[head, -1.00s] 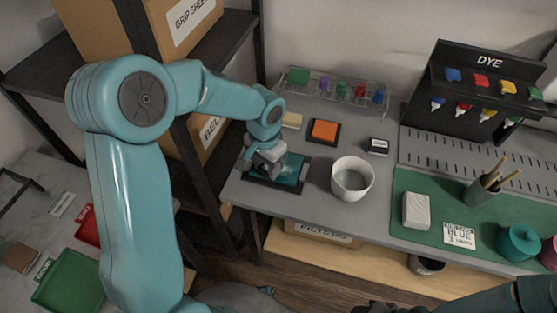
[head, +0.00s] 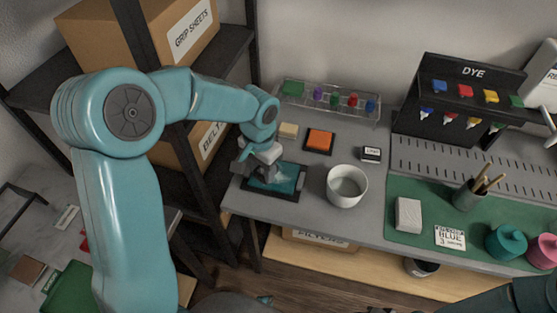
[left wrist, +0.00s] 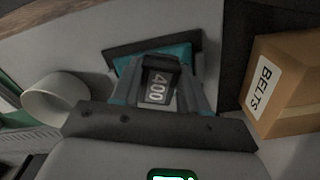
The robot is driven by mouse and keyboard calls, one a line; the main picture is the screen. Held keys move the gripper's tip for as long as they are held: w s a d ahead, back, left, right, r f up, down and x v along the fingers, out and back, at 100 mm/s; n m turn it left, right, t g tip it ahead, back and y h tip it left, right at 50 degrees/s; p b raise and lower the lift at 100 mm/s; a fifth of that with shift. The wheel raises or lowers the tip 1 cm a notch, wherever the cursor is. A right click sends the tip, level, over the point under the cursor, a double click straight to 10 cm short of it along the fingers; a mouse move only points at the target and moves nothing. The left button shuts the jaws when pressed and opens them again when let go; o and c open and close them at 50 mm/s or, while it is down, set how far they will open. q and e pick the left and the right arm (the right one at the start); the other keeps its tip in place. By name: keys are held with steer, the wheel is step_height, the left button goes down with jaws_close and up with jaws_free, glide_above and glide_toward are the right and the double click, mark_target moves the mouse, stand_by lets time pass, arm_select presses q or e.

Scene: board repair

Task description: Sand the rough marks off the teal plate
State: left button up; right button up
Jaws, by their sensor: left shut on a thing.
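The teal plate (head: 286,183) lies in a black frame (head: 262,189) at the left end of the grey bench. Pale marks show on it. My left gripper (head: 258,163) is over the plate's left part. In the left wrist view the gripper (left wrist: 160,88) is shut on a dark sanding block (left wrist: 157,86) with a "400" label. The plate (left wrist: 180,53) shows behind the block there. Whether the block touches the plate I cannot tell. The gripper hides part of the plate. My right arm shows at the lower right; a dark bit at the bottom edge may be its gripper.
A white cup (head: 346,186) stands right of the plate. A dark shelf with boxes (head: 205,138) stands close on the left.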

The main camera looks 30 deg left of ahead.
arm_select(q)
step_height(320, 180, up, 2)
steer(key=shift+s+r+p, duration=0.1)
steer(key=shift+p, duration=0.45)
steer(key=shift+r+p, duration=0.45)
steer(key=shift+r, duration=0.1)
